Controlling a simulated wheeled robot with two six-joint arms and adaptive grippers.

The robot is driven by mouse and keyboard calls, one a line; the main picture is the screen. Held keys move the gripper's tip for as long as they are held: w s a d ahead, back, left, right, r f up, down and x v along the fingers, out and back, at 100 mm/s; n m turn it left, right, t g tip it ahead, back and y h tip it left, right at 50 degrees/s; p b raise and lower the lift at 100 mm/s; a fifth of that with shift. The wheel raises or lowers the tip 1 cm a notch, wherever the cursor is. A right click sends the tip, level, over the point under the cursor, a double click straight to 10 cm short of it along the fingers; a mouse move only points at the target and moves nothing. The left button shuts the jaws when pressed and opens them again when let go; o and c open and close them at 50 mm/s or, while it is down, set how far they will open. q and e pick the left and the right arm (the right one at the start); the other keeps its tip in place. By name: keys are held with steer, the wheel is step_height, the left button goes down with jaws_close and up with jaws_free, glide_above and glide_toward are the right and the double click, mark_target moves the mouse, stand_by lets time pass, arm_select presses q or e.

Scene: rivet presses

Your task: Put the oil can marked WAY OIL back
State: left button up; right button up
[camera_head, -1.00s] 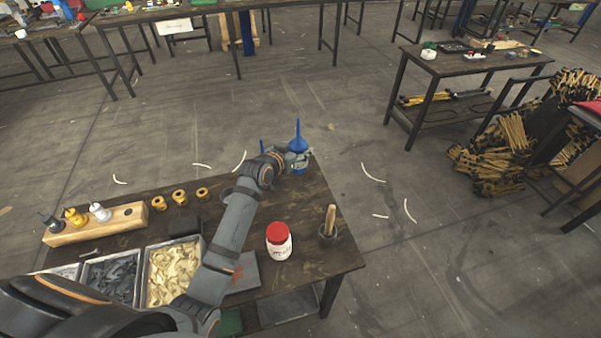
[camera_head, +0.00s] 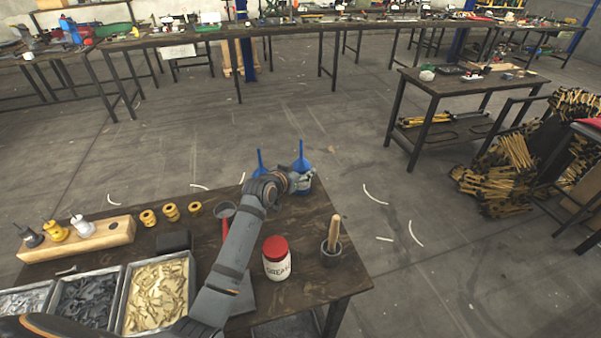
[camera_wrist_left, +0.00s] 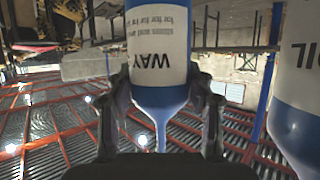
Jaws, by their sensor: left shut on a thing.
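The oil can marked WAY (camera_wrist_left: 158,55), white-labelled with a blue nozzle, is between the fingers of my left gripper (camera_wrist_left: 165,100). It appears upside down in the left wrist view. In the head view its blue spout (camera_head: 301,152) points up at the workbench's far right corner, with my left gripper (camera_head: 301,182) shut around its body. I cannot tell whether its base touches the bench. A second blue-spouted can (camera_head: 260,160) stands to its left, mostly hidden by my arm; it also shows at the right of the left wrist view (camera_wrist_left: 296,85). My right gripper is not in view.
The workbench (camera_head: 310,222) also holds a red-lidded grease jar (camera_head: 277,262), a cup with a wooden-handled tool (camera_head: 331,250), a dark round cup (camera_head: 224,209), brass-coloured rings (camera_head: 171,212), a wooden block with small bottles (camera_head: 85,240) and parts trays (camera_head: 157,293). Open floor lies beyond.

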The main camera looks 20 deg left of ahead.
arm_select(q)
steer(key=shift+f, duration=0.2)
steer(key=o, duration=1.3)
steer(key=shift+f, duration=0.1)
steer(key=shift+o, duration=0.2)
steer(key=shift+r, duration=0.35)
steer(key=v, duration=1.2)
